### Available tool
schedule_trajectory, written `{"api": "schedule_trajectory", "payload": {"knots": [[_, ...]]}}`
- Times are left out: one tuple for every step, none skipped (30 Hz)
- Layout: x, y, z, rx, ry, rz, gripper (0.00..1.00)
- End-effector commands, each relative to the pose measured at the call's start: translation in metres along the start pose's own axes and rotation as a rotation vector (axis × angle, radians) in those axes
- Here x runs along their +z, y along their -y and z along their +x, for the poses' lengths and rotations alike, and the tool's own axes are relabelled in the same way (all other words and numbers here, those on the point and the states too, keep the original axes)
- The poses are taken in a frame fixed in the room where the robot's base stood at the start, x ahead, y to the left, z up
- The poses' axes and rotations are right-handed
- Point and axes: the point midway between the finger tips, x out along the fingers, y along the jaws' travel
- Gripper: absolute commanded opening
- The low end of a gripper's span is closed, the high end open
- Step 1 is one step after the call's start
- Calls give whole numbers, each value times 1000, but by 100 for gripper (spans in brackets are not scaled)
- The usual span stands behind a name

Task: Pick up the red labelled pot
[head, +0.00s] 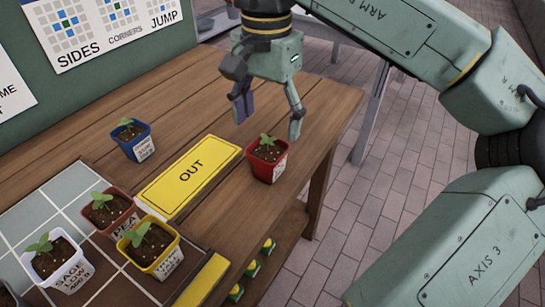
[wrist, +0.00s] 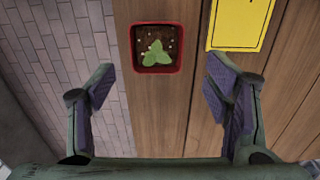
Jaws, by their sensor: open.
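The red labelled pot (head: 267,160) stands upright on the wooden table near its right edge, with a green seedling in dark soil and a pale label on its side. In the wrist view the pot (wrist: 157,48) shows from above, ahead of the fingertips and roughly midway between them. My gripper (head: 268,121) is open and empty, above and behind the pot in the head view. Its two fingers (wrist: 161,88) are spread wide in the wrist view and apart from the pot. A second reddish pot (head: 110,212) with a label sits on the tiled board at the left.
A yellow OUT sign (head: 190,176) lies left of the red pot. A blue pot (head: 131,139) stands behind it. White (head: 60,264) and yellow (head: 150,249) pots stand at the front left. The table's right edge (head: 340,135) is close to the red pot.

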Motion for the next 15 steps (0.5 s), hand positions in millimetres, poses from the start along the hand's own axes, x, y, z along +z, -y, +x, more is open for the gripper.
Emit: {"api": "schedule_trajectory", "payload": {"knots": [[0, -1, 10, 2, 2, 0, 71], [0, -1, 14, 2, 2, 1, 71], [0, -1, 20, 2, 0, 2, 71], [0, -1, 24, 2, 0, 1, 71], [0, -1, 28, 1, 1, 2, 71], [0, -1, 31, 1, 1, 2, 71], [1, -1, 33, 1, 1, 2, 71], [1, -1, 35, 1, 1, 2, 71], [1, -1, 37, 1, 1, 2, 71], [1, -1, 39, 1, 0, 2, 71], [2, -2, 42, 1, 1, 3, 71], [3, -2, 46, 2, 0, 3, 71], [4, -3, 51, 3, 0, 3, 71], [5, -4, 55, 2, 1, 3, 71], [7, -4, 62, 3, 1, 3, 71]]}}
